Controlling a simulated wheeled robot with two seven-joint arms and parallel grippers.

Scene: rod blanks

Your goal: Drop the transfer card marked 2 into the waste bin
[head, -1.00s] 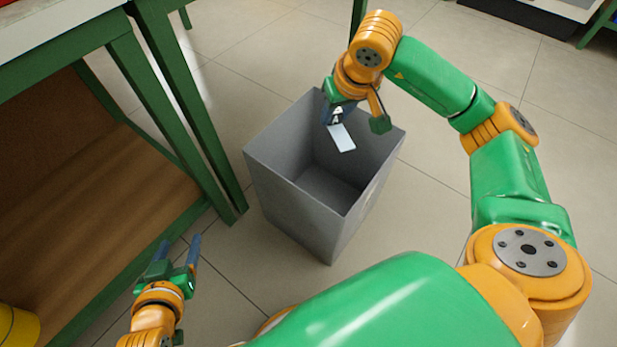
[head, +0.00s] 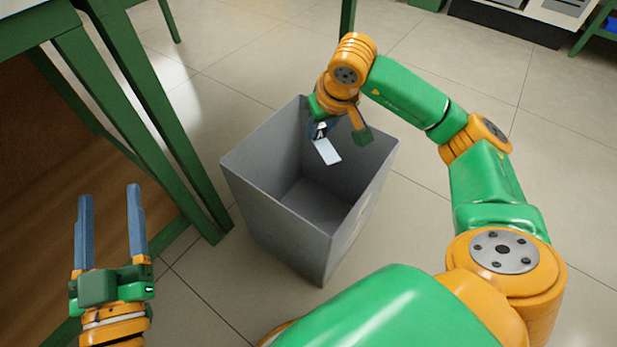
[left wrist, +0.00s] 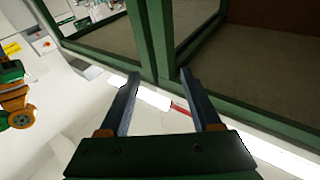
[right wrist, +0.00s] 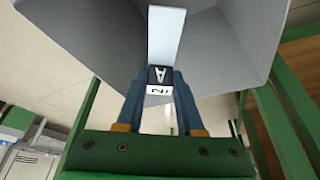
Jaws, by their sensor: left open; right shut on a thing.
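The transfer card (head: 328,151) is a pale white strip with a black patch. In the right wrist view the card (right wrist: 166,38) carries a black patch with "A" and a white label with a mark that looks like 2. My right gripper (right wrist: 160,74) is shut on its marked end. In the head view the right gripper (head: 319,131) holds it over the mouth of the grey waste bin (head: 275,215), the plain end pointing down. The bin (right wrist: 110,40) also shows behind the card in the right wrist view. My left gripper (head: 109,190) is open and empty, left of the bin.
A green-framed table (head: 140,110) with a brown lower shelf (head: 40,170) stands left of the bin, close to my left gripper. The visible bin floor looks empty.

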